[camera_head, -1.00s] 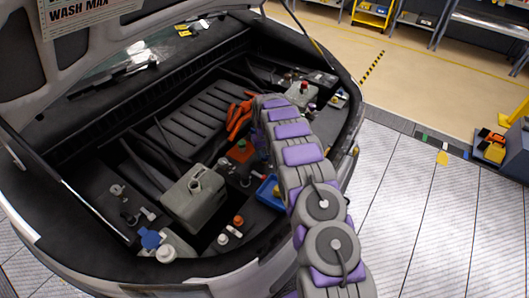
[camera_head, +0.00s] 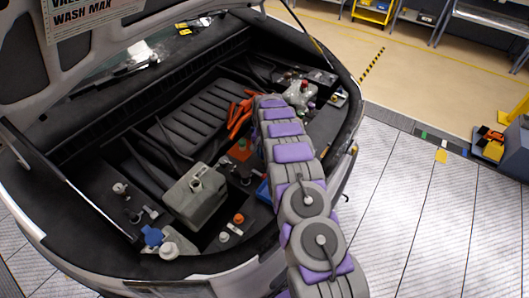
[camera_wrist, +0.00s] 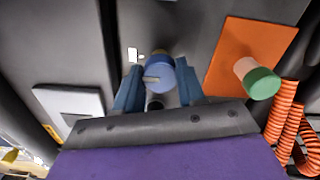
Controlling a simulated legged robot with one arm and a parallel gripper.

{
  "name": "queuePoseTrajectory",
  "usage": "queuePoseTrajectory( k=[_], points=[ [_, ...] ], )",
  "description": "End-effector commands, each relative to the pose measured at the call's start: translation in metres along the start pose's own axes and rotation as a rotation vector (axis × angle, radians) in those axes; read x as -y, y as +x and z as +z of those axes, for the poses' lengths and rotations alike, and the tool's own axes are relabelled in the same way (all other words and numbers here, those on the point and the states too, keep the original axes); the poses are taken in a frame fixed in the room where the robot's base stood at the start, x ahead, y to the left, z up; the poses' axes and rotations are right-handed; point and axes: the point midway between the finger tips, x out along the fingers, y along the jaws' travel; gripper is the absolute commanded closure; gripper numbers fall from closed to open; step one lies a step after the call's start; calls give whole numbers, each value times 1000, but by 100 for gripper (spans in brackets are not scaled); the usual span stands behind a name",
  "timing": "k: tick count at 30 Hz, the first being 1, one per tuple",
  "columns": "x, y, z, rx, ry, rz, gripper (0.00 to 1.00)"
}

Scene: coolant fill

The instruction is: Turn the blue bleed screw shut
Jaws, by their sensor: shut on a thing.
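The blue bleed screw (camera_wrist: 158,76) shows in the wrist view as a round blue head with a small pale mark, near the top middle. My gripper (camera_wrist: 160,70) has its two blue fingers on either side of it and is shut on it. The foot of the screw is mostly hidden. In the head view my arm reaches into the open engine bay and covers both my gripper and the screw.
A green-topped knob (camera_wrist: 262,82) on an orange plate (camera_wrist: 228,67) stands close right of my gripper, with orange ribbed hoses (camera_wrist: 282,115) beyond. A pale block (camera_wrist: 72,104) lies left. In the head view, a grey tank (camera_head: 195,195) and a blue cap (camera_head: 153,237) are left of my arm.

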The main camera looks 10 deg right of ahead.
Motion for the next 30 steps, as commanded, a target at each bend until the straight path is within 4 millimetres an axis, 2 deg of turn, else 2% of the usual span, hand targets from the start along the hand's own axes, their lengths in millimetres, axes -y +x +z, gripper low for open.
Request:
queuePoseTrajectory(
  k=[16,17,24,30],
  points=[
    [2,-3,-2,-8,22,-5,91],
    [2,-3,-2,-8,22,-5,58],
    [1,-2,-1,-4,22,-3,35],
    [0,-1,0,-3,22,-2,35]
  ],
)
